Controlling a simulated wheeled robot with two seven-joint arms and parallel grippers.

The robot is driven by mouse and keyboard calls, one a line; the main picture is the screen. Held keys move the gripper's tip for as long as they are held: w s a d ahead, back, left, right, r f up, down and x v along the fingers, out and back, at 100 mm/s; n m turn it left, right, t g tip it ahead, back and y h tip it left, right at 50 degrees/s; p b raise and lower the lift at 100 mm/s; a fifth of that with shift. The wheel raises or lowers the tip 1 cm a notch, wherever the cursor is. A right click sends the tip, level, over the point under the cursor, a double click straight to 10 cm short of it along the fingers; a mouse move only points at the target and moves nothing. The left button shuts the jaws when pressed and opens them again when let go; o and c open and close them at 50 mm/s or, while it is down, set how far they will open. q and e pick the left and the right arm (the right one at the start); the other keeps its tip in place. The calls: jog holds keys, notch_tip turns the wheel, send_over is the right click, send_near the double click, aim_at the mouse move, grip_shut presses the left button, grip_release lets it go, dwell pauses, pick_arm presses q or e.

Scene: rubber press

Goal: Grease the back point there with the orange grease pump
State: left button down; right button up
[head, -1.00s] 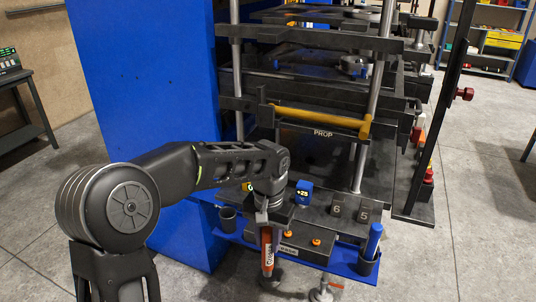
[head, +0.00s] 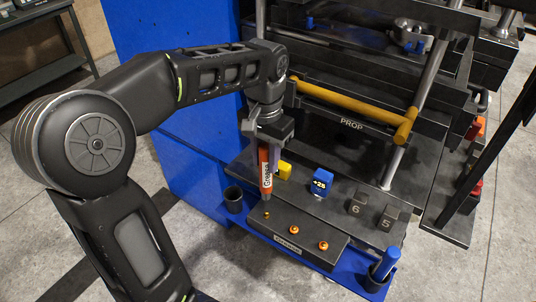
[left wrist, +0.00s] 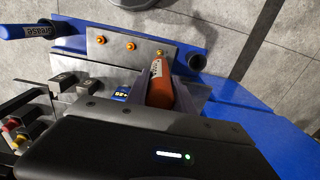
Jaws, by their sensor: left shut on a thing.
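My left gripper (head: 270,132) is shut on the orange grease pump (head: 265,170) and holds it nearly upright, nozzle down. The pump also shows between the fingers in the left wrist view (left wrist: 161,85). Three small orange grease points stand in a row on a dark block (head: 290,250). The nozzle is just above the leftmost grease point (head: 267,214) in the head view; whether they touch is unclear. The middle point (head: 295,230) and the rightmost point (head: 323,246) are clear of the pump. My right gripper is not in view.
A yellow block (head: 284,171) and a blue "+25" block (head: 322,182) stand behind the pump. Dark blocks marked 6 (head: 357,203) and 5 (head: 389,217) are to the right. An empty-looking cup (head: 234,200) and a blue handle (head: 386,262) flank the dark block. The yellow PROP bar (head: 350,104) crosses the press.

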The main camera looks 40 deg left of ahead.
aim_at(266, 179)
pick_arm(q)
jog(key=shift+w+f, duration=0.15)
jog(key=shift+f, duration=0.1)
notch_tip(266, 179, down, 2)
jog(key=shift+f+b, duration=0.95)
jog(key=shift+f, duration=0.85)
jog(key=shift+f+b, duration=0.4)
jog(key=shift+f, duration=0.15)
dwell(0.9)
